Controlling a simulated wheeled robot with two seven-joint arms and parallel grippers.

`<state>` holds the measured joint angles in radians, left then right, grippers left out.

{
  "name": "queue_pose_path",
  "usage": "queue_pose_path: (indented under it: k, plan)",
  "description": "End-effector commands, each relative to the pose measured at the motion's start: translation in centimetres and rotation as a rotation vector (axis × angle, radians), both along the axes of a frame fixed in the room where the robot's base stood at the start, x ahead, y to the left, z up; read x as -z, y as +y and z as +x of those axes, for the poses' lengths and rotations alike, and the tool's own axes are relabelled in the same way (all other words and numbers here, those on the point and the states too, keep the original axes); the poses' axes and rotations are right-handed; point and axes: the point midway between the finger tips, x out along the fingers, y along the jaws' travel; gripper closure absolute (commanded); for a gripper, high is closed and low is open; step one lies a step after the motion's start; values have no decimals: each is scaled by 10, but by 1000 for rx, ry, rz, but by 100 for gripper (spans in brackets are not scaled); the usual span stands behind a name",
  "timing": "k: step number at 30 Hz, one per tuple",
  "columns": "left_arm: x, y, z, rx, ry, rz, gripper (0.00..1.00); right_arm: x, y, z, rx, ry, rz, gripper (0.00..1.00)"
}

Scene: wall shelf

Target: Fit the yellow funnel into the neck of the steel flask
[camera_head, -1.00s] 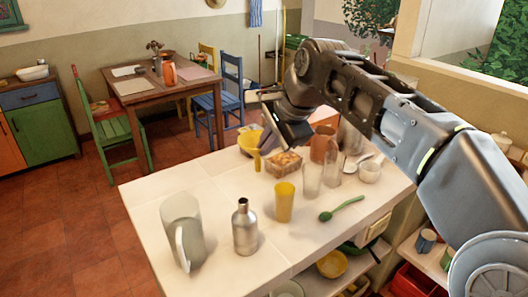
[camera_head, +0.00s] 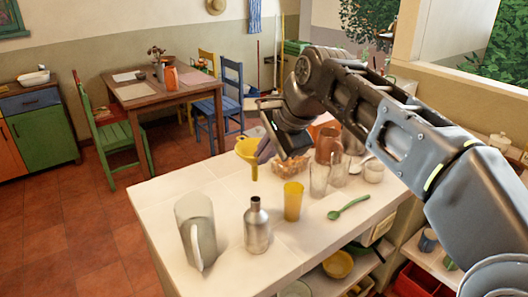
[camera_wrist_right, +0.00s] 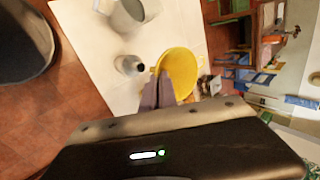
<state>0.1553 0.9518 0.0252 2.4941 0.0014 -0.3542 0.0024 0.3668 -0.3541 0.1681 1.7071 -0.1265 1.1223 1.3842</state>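The yellow funnel (camera_head: 247,146) hangs spout down above the counter. My right gripper (camera_head: 266,150) is shut on its rim at the right side; the fingers (camera_wrist_right: 158,92) also cover part of the funnel (camera_wrist_right: 183,68) in the right wrist view. The steel flask (camera_head: 257,228) stands upright and open on the counter. In the head view the spout tip is just above the flask neck; in the wrist view the flask (camera_wrist_right: 128,65) lies left of the funnel, apart from it. My left gripper is not in view.
A clear pitcher (camera_head: 196,232) stands left of the flask and a yellow cup (camera_head: 293,202) right of it. Glasses (camera_head: 319,180), a brown jug (camera_head: 327,145) and a green spoon (camera_head: 348,207) are farther right. The counter's left back (camera_head: 180,187) is clear.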

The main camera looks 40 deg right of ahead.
Motion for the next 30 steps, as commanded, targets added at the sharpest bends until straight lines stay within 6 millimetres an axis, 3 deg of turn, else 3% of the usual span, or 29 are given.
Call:
queue_pose_path:
  k: [15, 30]
  plan:
    - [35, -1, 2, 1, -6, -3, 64, 44, 0, 0, 0, -1, 0, 100]
    - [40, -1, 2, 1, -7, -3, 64, 51, 0, 0, 0, 0, 0, 100]
